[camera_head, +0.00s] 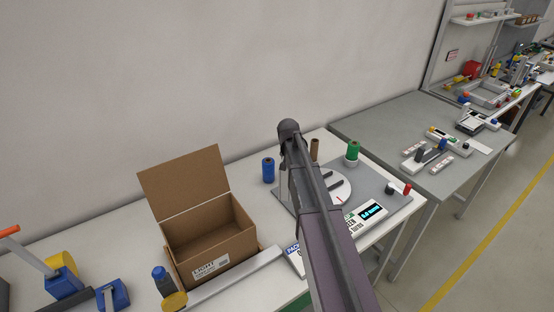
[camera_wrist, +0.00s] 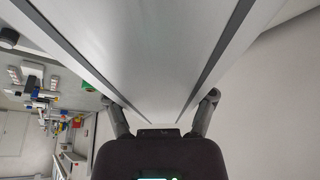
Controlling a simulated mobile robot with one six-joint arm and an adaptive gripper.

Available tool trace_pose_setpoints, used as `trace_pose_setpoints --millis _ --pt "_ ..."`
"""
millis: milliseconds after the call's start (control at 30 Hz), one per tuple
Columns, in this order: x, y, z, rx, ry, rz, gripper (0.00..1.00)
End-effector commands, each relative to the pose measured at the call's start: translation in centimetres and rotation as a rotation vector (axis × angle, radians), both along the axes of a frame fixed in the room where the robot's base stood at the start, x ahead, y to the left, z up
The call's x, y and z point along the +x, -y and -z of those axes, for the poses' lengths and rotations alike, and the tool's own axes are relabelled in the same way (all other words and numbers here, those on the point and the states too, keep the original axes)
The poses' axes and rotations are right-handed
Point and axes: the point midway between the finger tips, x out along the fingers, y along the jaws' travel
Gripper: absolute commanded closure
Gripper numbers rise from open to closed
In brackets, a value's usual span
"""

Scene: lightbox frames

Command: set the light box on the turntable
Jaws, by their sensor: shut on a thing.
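An open brown cardboard box (camera_head: 208,235) stands on the white table at the left of the head view. Its flap is up, and its label reads "LIGHT". The white round turntable (camera_head: 341,188) lies on a grey plate at right, partly hidden by my arm. In the wrist view my gripper (camera_wrist: 159,97) has its fingers on both sides of a wide pale panel-like thing (camera_wrist: 150,50) with darker grey edges. I cannot tell what it is. The head view does not show my gripper clearly.
A blue cylinder (camera_head: 268,170) and a green spool (camera_head: 353,152) stand near the turntable. A device with a lit display (camera_head: 371,211) sits in front of it. A pale bar (camera_head: 240,277) lies beside the box. A grey table (camera_head: 390,122) stands behind at right.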

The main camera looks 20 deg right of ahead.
Motion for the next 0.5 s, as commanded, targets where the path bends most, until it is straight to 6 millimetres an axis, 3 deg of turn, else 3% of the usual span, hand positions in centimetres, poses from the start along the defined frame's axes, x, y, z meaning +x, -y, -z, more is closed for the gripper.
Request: trace_pose_setpoints --millis 300,500 --pt "-1.1 6.0 -1.2 -0.002 0.001 0.428 0.9" --pt "-1.9 8.6 -1.6 -0.003 0.002 0.625 0.9"
